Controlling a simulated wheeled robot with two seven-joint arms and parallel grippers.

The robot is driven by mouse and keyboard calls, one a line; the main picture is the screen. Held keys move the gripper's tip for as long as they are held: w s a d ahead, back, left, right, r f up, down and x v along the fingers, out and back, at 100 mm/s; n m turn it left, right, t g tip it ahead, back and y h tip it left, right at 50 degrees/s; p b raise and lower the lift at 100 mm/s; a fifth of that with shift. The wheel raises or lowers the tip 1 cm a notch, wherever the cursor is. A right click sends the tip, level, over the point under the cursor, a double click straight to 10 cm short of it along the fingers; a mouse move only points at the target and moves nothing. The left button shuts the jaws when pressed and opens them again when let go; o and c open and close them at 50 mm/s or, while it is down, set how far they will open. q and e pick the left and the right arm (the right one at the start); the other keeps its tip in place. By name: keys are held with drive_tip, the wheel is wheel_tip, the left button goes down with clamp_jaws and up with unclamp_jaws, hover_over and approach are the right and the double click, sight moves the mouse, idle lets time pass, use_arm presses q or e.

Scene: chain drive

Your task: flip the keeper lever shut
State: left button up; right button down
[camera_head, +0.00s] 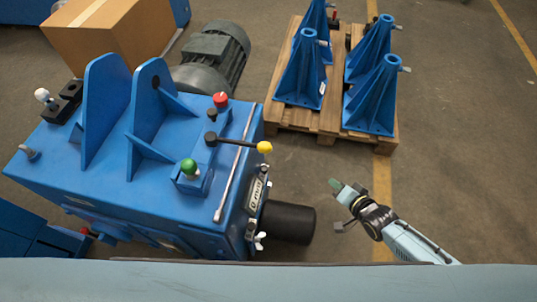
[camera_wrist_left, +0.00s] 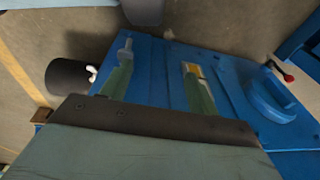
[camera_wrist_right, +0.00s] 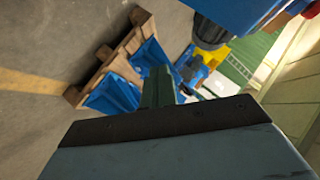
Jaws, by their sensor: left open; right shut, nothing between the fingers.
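Several levers show, and I cannot tell which is the keeper lever. One with a yellow knob (camera_head: 264,147) lies across the blue machine's top (camera_head: 115,185). A red-tipped lever (camera_wrist_left: 284,73) sits on the machine's front side in the left wrist view. A small white wing-shaped handle (camera_wrist_left: 92,73) is beside the black cylinder (camera_wrist_left: 68,77). My left gripper (camera_wrist_left: 158,70) is open, its green fingers over the blue front panel, apart from both handles; the head view does not show it. My right gripper (camera_head: 335,184) is shut and empty above the floor, right of the machine.
The top carries a green knob (camera_head: 189,168), a red button (camera_head: 220,99) and upright blue plates (camera_head: 107,100). A wooden pallet (camera_head: 325,123) with blue stands (camera_head: 371,95) is behind. A cardboard box (camera_head: 105,40) is at back left. Floor around my right gripper is clear.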

use_arm(q)
drive_tip(key=w+r+b, duration=0.5)
drive_tip(key=w+r, duration=0.1)
drive_tip(key=shift+a+t, duration=0.3)
drive_tip(key=shift+t, duration=0.1)
use_arm(e)
drive_tip(key=w+a+r+m+y, duration=0.1)
drive_tip(key=a+r+m+y, duration=0.1)
drive_tip(key=a+r+y, duration=0.2)
drive_tip(key=a+r+m+y, duration=0.3)
drive_tip(key=a+r, duration=0.2)
drive_tip(key=r, duration=0.5)
drive_tip(key=shift+w+a+y, duration=0.25)
drive_tip(key=shift+w+y, duration=0.15)
drive_tip(key=r+b+x, duration=0.1)
drive_tip(key=b+x, duration=0.3)
drive_tip(key=x, duration=0.6)
use_arm(q)
wheel_tip(320, 180, up, 6)
drive_tip(key=d+p, duration=0.1)
drive_tip(key=d, duration=0.1)
drive_tip(key=shift+w+d, duration=0.4)
drive_tip(key=shift+w, duration=0.05)
use_arm(e)
drive_tip(key=shift+s+a, duration=0.35)
drive_tip(key=shift+s, duration=0.45)
drive_tip(key=shift+s+a, duration=0.3)
drive_tip(key=shift+s, duration=0.55)
drive_tip(key=shift+r+t, duration=0.1)
drive_tip(key=shift+t, duration=0.3)
